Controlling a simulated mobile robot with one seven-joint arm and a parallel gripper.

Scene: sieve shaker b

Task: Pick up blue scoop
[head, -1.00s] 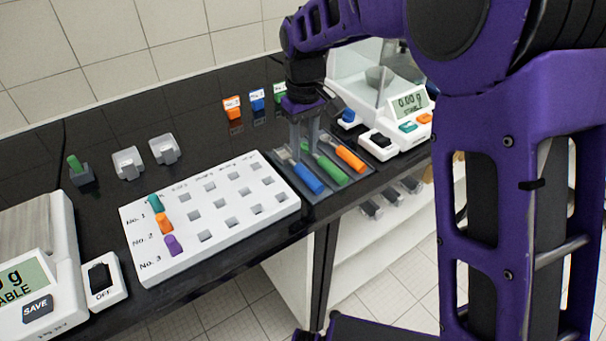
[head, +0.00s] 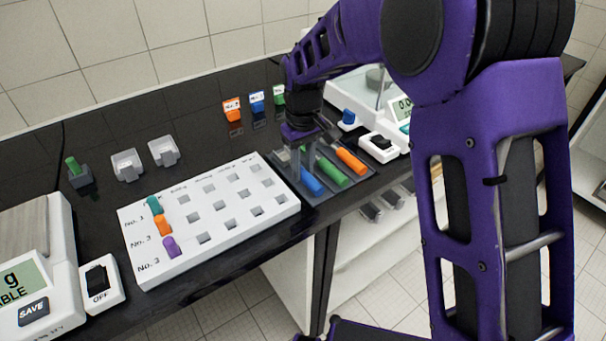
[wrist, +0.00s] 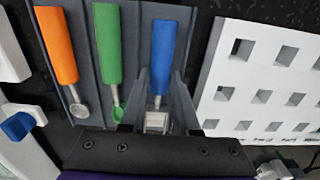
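The blue scoop (head: 311,182) lies in the grey tray (head: 338,190), its blue handle toward the tray's front edge. It also shows in the wrist view (wrist: 163,50), with its metal scoop end toward my gripper's base. My gripper (wrist: 160,85) points down over it, its two fingers apart on either side of the scoop near where handle meets metal. Small gaps seem to show beside the scoop, so the gripper looks open. In the head view my gripper (head: 303,165) partly hides the blue scoop.
A green scoop (head: 332,172) and an orange scoop (head: 351,161) lie alongside in the tray. A white holed rack (head: 222,236) stands just left of it. A balance (head: 385,125) is behind right. Labelled orange, blue and green blocks (head: 257,101) stand behind.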

